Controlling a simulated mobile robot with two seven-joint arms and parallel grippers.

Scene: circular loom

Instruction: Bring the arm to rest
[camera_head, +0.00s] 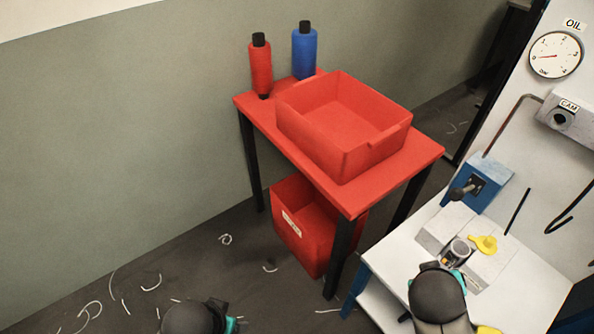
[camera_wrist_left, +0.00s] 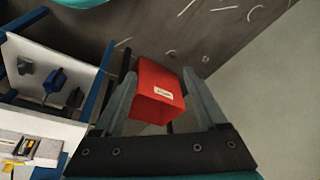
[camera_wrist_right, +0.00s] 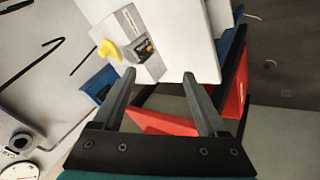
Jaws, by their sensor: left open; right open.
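My left gripper (camera_wrist_left: 157,62) is open in the left wrist view, with nothing between its two fingers. The red lower bin with a white label (camera_wrist_left: 155,92) shows beyond them, apart from the fingers. My right gripper (camera_wrist_right: 159,75) is open and empty in the right wrist view. The white worktop (camera_wrist_right: 185,35) and part of the red table show beyond its fingers. In the head view, my left arm's dark rounded part is at the bottom edge left of centre, and my right arm's is over the front of the white worktop. The fingertips are hidden or out of frame there.
A red table (camera_head: 425,150) holds an open red bin (camera_head: 340,140), a red spool (camera_head: 261,66) and a blue spool (camera_head: 304,50). The labelled red bin (camera_head: 300,235) stands under it. Thread scraps litter the floor.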

